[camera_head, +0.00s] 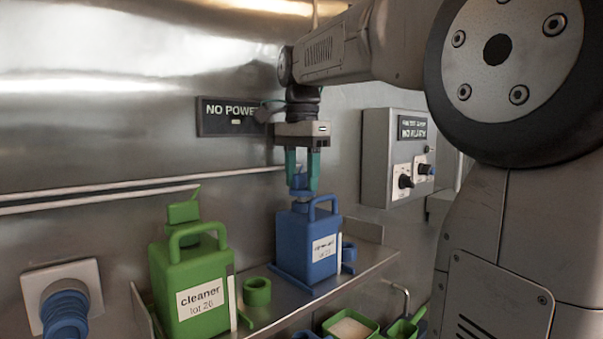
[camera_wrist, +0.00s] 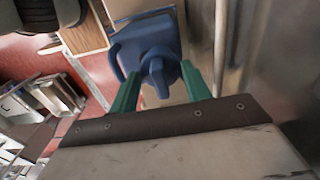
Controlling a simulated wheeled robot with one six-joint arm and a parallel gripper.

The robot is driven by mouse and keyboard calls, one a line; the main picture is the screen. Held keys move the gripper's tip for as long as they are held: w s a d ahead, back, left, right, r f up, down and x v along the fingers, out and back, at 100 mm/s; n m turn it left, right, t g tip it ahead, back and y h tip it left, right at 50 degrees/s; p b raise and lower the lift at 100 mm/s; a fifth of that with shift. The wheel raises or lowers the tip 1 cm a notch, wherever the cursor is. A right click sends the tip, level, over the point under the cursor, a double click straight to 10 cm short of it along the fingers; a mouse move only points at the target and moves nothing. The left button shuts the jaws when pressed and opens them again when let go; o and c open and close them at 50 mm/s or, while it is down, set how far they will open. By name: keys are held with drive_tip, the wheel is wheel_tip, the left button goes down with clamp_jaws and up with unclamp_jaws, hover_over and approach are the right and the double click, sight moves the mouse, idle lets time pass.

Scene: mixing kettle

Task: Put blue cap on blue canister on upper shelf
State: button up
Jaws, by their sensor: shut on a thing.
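The blue canister (camera_head: 300,245), with a handle and a white label, stands upright on the upper shelf (camera_head: 370,262). My gripper (camera_head: 301,188), with green fingers pointing down, is right above the canister's top. It is shut on the blue cap (camera_head: 299,181), which sits between the fingers over the canister's neck. In the wrist view the cap (camera_wrist: 160,72) is between the fingertips with the canister (camera_wrist: 145,38) behind it. I cannot tell whether the cap is seated or slightly above the neck.
A green canister (camera_head: 190,272) with a green cap stands to the left. A green ring (camera_head: 257,291) lies between the canisters and a blue ring (camera_head: 349,253) right of the blue one. A control box (camera_head: 378,150) is on the wall. Green containers (camera_head: 349,329) are below.

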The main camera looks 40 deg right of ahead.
drive_tip(key=shift+f, duration=0.6)
drive_tip(key=shift+f, duration=0.15)
idle(0.3)
drive_tip(key=o, duration=1.4)
drive_tip(key=shift+r, duration=3.5)
